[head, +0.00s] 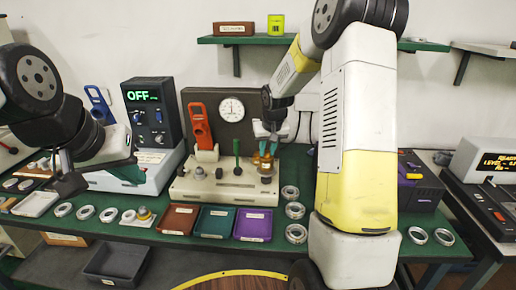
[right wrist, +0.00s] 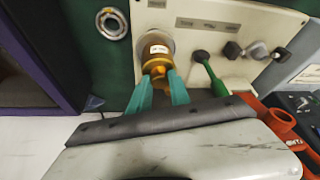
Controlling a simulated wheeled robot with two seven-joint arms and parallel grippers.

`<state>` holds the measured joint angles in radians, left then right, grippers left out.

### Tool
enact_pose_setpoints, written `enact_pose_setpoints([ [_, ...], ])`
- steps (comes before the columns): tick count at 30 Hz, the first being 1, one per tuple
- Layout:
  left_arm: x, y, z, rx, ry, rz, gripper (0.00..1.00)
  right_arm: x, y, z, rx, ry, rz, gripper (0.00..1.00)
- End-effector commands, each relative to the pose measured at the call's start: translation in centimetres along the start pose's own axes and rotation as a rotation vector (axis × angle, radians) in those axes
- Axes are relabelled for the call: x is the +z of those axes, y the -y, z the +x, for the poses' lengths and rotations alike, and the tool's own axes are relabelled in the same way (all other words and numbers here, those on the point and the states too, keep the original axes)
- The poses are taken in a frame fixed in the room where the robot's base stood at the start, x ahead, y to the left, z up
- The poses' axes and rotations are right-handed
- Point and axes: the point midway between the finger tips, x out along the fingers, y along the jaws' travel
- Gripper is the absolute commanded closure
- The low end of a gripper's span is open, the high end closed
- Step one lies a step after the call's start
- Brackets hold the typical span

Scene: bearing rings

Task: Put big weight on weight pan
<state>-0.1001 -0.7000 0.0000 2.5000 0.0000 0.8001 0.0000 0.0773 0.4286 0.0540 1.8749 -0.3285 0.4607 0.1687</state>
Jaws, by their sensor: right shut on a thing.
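The big brass weight with a white label (right wrist: 157,50) is between the teal fingertips of my right gripper (right wrist: 158,88), which is shut on it. The weight is upright at the round grey weight pan (right wrist: 143,43) on the beige test stand; whether it touches the pan is hard to tell. In the head view the weight (head: 266,169) and my right gripper (head: 265,150) are at the stand's right end. My left gripper (head: 98,177) is at the left, away from the stand; its finger opening is unclear.
The beige stand (head: 215,190) has a green lever (head: 237,160), a red-orange handle (head: 200,125) and a dial gauge (head: 231,109). Brown, teal and purple trays (head: 252,226) lie in front. Several metal rings (head: 295,210) lie right of the stand. A smaller brass weight (head: 144,213) sits at the left.

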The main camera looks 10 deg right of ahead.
Motion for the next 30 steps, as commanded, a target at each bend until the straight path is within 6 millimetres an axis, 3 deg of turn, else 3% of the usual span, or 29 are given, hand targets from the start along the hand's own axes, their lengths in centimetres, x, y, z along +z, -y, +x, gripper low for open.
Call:
enact_pose_setpoints([
  [14, 0.0, 0.0, 0.0, 0.0, 0.0, 0.0, 1.0, 0.24, -0.01, 0.96, 0.0, -0.006, -0.001, 1.0],
  [15, 0.0, 0.0, 0.0, 0.0, 0.0, 0.0, 1.0, 0.41, -0.03, 1.04, 0.001, -0.001, 0.0, 0.69],
  [17, 0.0, 0.0, 0.0, 0.0, 0.0, 0.0, 1.0, 0.42, -0.03, 1.03, 0.0, -0.001, 0.0, 0.57],
  [30, 0.0, 0.0, 0.0, 0.0, 0.0, 0.0, 1.0, 0.25, -0.01, 0.2, 0.0, -0.003, 0.0, 0.55],
])
